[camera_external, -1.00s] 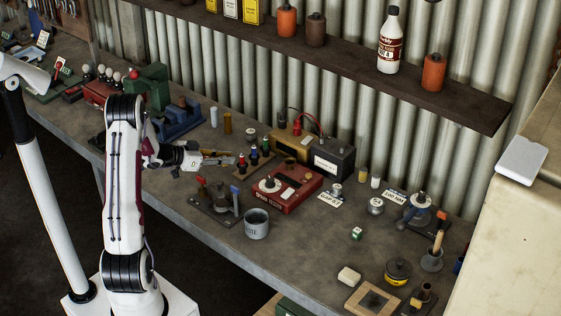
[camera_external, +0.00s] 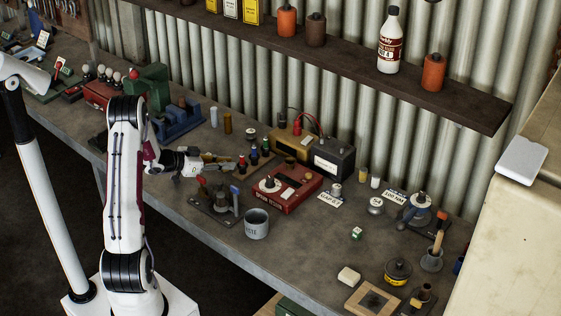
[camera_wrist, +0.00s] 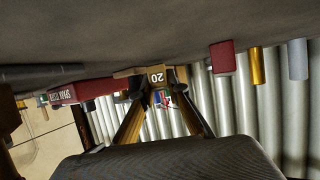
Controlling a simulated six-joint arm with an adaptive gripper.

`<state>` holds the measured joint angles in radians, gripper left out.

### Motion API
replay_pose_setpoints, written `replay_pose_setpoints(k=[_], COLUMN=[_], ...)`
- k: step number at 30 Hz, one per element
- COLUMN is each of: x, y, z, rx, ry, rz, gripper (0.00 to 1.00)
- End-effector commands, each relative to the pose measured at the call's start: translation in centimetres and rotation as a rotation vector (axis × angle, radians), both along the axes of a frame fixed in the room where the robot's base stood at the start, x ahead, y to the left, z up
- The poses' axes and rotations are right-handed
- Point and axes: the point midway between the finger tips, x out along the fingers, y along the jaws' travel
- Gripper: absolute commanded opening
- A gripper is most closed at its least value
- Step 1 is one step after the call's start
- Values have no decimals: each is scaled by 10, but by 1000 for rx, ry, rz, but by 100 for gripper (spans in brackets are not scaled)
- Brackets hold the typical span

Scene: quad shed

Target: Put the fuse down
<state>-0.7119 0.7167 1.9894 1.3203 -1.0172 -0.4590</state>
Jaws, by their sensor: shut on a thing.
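The fuse (camera_wrist: 157,77) appears to be the small tan block marked "20", between my fingertips in the upside-down wrist view. My gripper (camera_wrist: 158,92) is shut on it. The fuse is too small to make out there. I cannot tell whether it touches the bench.
The red spark tester (camera_external: 292,188) is to the right of my gripper. A dark stand with red and blue levers (camera_external: 217,205) and a grey mug (camera_external: 256,224) are in front. Gold (camera_external: 227,122) and white (camera_external: 214,117) cylinders stand behind. Bare bench (camera_external: 315,235) lies right of the mug.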

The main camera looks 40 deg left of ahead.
Motion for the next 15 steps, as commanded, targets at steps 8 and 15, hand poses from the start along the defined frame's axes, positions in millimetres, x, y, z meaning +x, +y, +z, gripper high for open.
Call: replay_pose_setpoints(k=[8,15], x=[0,0], y=[0,0], z=[-4,-4], rx=[0,0], ry=[0,2], rz=[0,-1], gripper=[0,22])
